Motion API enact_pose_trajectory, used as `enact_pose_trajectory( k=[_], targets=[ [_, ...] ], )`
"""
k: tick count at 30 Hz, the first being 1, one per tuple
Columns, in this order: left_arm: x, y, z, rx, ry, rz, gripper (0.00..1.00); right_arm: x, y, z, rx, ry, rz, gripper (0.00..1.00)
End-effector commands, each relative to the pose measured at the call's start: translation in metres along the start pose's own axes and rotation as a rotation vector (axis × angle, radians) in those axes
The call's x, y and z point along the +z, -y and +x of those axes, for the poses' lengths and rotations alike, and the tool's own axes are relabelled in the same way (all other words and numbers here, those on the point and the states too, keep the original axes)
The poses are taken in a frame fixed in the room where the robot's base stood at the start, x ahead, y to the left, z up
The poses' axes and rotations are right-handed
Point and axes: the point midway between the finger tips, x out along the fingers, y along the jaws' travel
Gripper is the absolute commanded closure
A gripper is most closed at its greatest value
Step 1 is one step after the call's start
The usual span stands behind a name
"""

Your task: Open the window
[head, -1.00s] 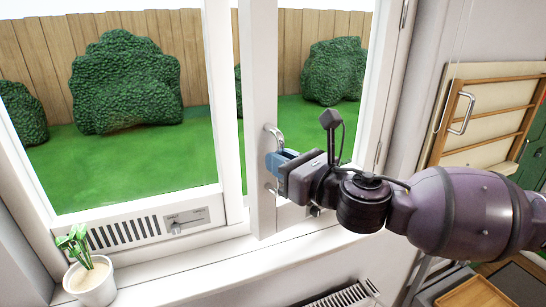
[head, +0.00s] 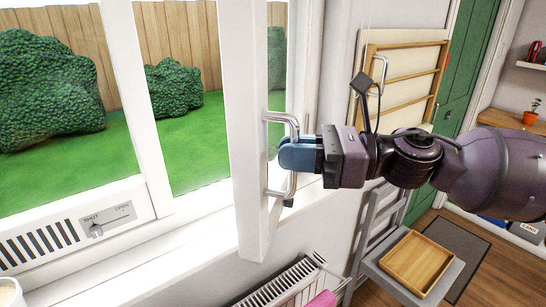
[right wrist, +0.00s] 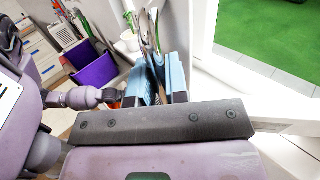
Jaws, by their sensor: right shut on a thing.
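The white window sash (head: 250,190) stands swung inward into the room, at an angle to the fixed window frame (head: 128,80). A gap with the garden behind shows between them. Its metal handle (head: 280,116) is on the sash's room side. My right gripper (head: 296,155) is shut on the handle, its blue fingers covering the handle's middle. In the right wrist view the fingers (right wrist: 160,84) close around the shiny handle (right wrist: 153,45). My left gripper is in neither current view.
A vent with a SHUT/OPEN slider (head: 98,228) is below the fixed pane. A white radiator (head: 285,285) is under the sill. A wooden tray (head: 417,262) rests on a grey stand at right. A purple bin (right wrist: 92,65) shows in the wrist view.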

Motion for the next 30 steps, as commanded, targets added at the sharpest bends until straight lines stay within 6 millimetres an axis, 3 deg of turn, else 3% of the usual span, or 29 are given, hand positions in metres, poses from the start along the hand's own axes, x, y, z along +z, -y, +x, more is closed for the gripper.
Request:
enact_pose_trajectory(
  k=[18, 19, 23, 30],
  targets=[
    [0.0134, 0.0, -0.0016, -0.002, 0.019, -0.002, 0.57, 0.0005, -0.0007, -0.0088, 0.024, 0.001, 0.002, 1.0],
    [0.0131, 0.0, -0.0014, -0.002, 0.019, -0.002, 0.57, 0.0005, -0.0006, -0.0088, 0.024, 0.001, 0.002, 0.82],
    [0.0117, -0.0001, -0.0005, -0.001, 0.016, -0.001, 0.57, 0.0005, -0.0006, -0.0087, 0.024, 0.001, 0.001, 0.62],
    [0.0088, -0.0004, 0.0013, 0.0, 0.01, 0.0, 0.57, 0.0004, -0.0005, -0.0087, 0.023, 0.001, 0.001, 0.62]
  ],
)
